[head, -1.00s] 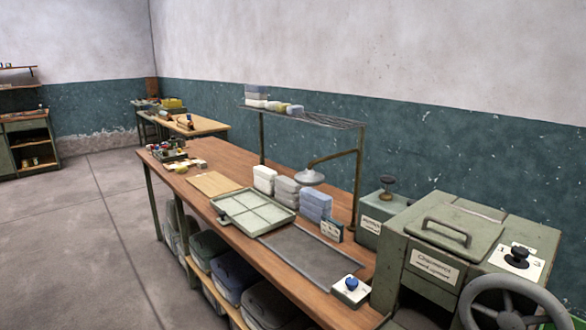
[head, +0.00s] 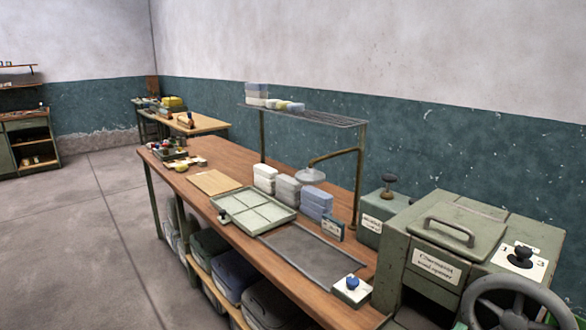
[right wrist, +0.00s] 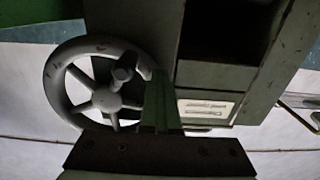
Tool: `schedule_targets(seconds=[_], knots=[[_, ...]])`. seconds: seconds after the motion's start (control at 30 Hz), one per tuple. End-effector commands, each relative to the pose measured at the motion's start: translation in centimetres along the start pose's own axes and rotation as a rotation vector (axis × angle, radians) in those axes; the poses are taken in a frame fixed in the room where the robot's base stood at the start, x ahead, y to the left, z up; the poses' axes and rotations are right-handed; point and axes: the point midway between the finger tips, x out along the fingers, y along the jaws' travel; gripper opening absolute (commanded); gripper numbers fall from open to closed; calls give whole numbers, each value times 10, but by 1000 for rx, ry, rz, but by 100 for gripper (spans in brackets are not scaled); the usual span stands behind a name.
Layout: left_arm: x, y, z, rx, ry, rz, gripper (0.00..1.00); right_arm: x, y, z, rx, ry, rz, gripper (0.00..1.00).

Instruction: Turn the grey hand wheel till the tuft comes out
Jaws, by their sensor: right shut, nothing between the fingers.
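The grey hand wheel (head: 514,311) shows at the bottom right of the head view, on the front of the green machine (head: 440,232), with its lower part cut off. In the right wrist view the wheel (right wrist: 56,94) shows with its spokes, hub and a crank knob (right wrist: 122,74). My right gripper (right wrist: 159,76) is shut and empty. Its green fingers overlap the right side of the rim in that view; I cannot tell whether they touch it. No tuft is visible. My left gripper is not in view.
A black knob (head: 521,257) on a numbered plate sits on the machine top, behind the wheel. A dark recess (right wrist: 225,30) opens in the machine beside the wheel. A long bench (head: 330,277) holds a tray (head: 232,205), a mat and stacked blocks. The floor at left is clear.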

Motion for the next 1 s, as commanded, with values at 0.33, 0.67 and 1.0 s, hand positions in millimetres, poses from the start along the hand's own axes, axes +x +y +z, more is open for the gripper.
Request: schedule_targets(seconds=[0.33, 0.67, 1.0], knots=[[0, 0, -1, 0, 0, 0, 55, 2, -8, -17, 1, 10, 8, 0], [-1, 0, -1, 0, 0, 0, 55, 3, -17, -46, 7, 11, 11, 0], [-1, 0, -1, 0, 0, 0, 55, 3, -21, -56, 9, 11, 10, 0]])
